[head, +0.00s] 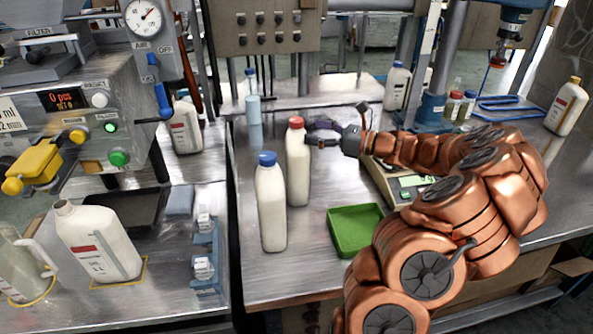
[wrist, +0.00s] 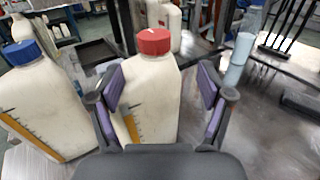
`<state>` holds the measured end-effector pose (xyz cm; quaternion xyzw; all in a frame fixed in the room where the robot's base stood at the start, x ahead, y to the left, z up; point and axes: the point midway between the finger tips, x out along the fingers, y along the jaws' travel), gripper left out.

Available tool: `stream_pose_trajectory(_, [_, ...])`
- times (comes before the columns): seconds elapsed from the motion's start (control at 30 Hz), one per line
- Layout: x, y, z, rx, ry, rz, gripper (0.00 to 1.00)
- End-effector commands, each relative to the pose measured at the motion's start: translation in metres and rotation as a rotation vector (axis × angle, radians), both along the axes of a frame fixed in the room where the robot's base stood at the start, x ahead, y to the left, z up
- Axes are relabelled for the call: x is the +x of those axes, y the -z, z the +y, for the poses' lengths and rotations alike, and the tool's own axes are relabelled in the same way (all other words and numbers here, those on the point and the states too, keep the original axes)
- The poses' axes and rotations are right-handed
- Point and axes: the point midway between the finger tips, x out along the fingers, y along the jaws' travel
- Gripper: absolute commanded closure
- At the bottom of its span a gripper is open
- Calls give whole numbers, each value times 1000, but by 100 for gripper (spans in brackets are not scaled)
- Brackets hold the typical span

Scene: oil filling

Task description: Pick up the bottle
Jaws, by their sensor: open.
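A white bottle with a red cap (head: 298,168) stands upright on the metal table in the head view. It also shows in the wrist view (wrist: 153,90), between the two fingers. A white bottle with a blue cap (head: 271,208) stands just in front of it; in the wrist view this bottle (wrist: 40,100) is at the left. My gripper (head: 322,133) is at the right side of the red-capped bottle near its top. In the wrist view my gripper (wrist: 164,95) is open, its purple pads on either side of the bottle. Whether a pad touches it I cannot tell.
A green tray (head: 355,230) lies to the right of the bottles, with a scale (head: 405,184) behind it. An uncapped white bottle (head: 98,243) stands on the left bench. A light blue cylinder (head: 254,108) stands behind the red-capped bottle.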

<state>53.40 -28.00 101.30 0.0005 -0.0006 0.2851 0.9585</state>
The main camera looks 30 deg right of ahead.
Motion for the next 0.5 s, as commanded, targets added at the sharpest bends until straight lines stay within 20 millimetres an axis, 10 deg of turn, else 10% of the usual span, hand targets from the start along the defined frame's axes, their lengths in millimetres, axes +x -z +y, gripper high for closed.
stream_pose_trajectory(0.5, [34,3,29,-1,-3,0,21])
